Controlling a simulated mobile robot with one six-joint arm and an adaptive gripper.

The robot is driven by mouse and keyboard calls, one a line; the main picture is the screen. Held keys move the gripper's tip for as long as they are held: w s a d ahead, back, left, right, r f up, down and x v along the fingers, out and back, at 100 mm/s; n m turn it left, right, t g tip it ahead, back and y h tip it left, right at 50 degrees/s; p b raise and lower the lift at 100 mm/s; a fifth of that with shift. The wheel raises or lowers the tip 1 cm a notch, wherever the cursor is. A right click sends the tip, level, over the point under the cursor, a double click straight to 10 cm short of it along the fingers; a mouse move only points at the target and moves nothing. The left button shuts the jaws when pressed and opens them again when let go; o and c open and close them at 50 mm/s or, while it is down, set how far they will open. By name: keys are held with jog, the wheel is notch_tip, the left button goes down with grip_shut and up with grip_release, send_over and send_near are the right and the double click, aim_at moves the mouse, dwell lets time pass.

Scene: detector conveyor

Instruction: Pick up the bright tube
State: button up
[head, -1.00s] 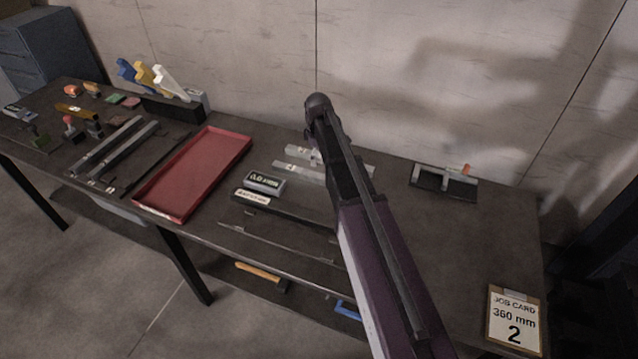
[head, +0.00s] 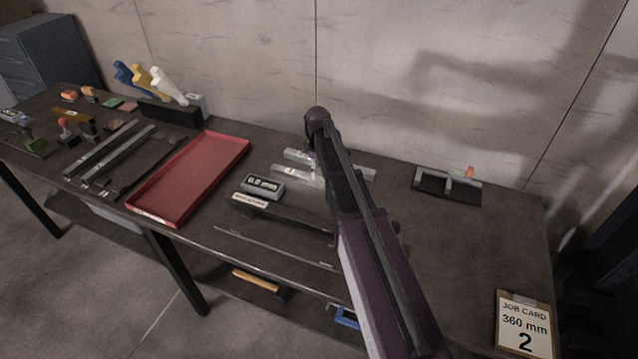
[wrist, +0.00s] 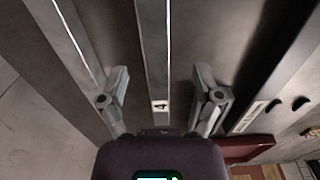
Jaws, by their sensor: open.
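Two bright metal tubes lie side by side at the back middle of the bench: a nearer one (head: 290,174) and a farther one (head: 298,155). My arm hides part of both in the head view. In the wrist view, my gripper (wrist: 162,72) is open, with one finger on each side of a pale tube (wrist: 154,45) marked "4". I see gaps on both sides of that tube. Another long tube (wrist: 70,40) runs parallel on the left of the wrist view. My gripper is mostly hidden behind my arm in the head view.
A red tray (head: 237,142) stands left of the tubes. A grey display unit (head: 263,187) and a dark labelled bar (head: 285,216) lie in front. A small fixture (head: 446,185) stands at right, and a job card (head: 523,323) reads 360 mm, 2. The wall is close behind.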

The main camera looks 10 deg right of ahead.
aim_at(318, 179)
jog(key=shift+f, duration=0.1)
jog(key=shift+w+d+f+b, duration=0.1)
jog(key=shift+w+f+b, duration=0.05)
jog(key=shift+f+b, duration=2.45)
jog(key=shift+r, duration=0.1)
grip_shut()
